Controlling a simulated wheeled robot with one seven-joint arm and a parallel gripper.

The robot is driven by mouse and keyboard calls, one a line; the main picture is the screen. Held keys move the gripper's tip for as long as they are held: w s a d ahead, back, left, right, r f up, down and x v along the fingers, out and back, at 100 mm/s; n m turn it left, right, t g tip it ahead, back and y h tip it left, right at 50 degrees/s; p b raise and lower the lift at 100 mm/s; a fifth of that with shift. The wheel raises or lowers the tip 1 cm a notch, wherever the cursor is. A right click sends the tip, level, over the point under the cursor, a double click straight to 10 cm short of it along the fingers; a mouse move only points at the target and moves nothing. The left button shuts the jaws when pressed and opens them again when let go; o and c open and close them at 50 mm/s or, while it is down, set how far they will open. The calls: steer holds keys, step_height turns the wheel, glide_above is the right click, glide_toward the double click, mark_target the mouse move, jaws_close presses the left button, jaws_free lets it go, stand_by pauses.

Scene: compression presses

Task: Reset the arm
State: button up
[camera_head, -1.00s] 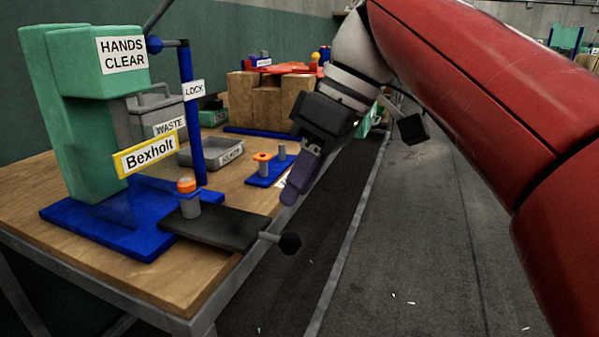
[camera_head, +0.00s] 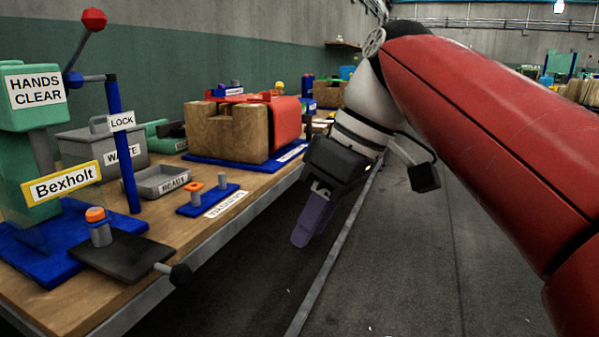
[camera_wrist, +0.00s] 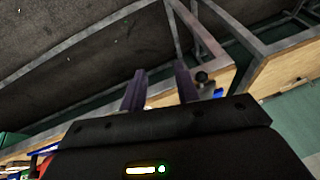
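My arm is red with a pale wrist, and it reaches in from the right of the head view. My gripper (camera_head: 312,222) points down over the dark floor, just off the bench's front edge, and touches nothing. In the wrist view the two purple fingers (camera_wrist: 160,90) stand apart with nothing between them, so it is open and empty. In the head view the fingers overlap and the gap does not show.
A green press (camera_head: 30,150) stands on the wooden bench (camera_head: 250,190) at left, with a black sliding plate (camera_head: 122,258) before it. A grey waste bin (camera_head: 85,148), a shallow grey tray (camera_head: 165,182), a blue peg stand (camera_head: 208,200) and wooden blocks (camera_head: 228,130) sit behind. The aisle floor (camera_head: 420,260) is clear.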

steer(key=s+d+f+m+t+h, duration=0.2)
steer(key=d+f+m, duration=0.4)
steer(key=f, duration=0.6)
steer(key=s+d+f+m+t+h, duration=0.2)
steer(key=s+d+f+m, duration=0.3)
steer(key=f, duration=0.6)
steer(key=shift+s+d+f+m+t+h, duration=0.25)
steer(key=shift+d+f+m+t+h, duration=0.35)
steer(key=shift+d, duration=0.65)
steer(key=shift+r, duration=0.2)
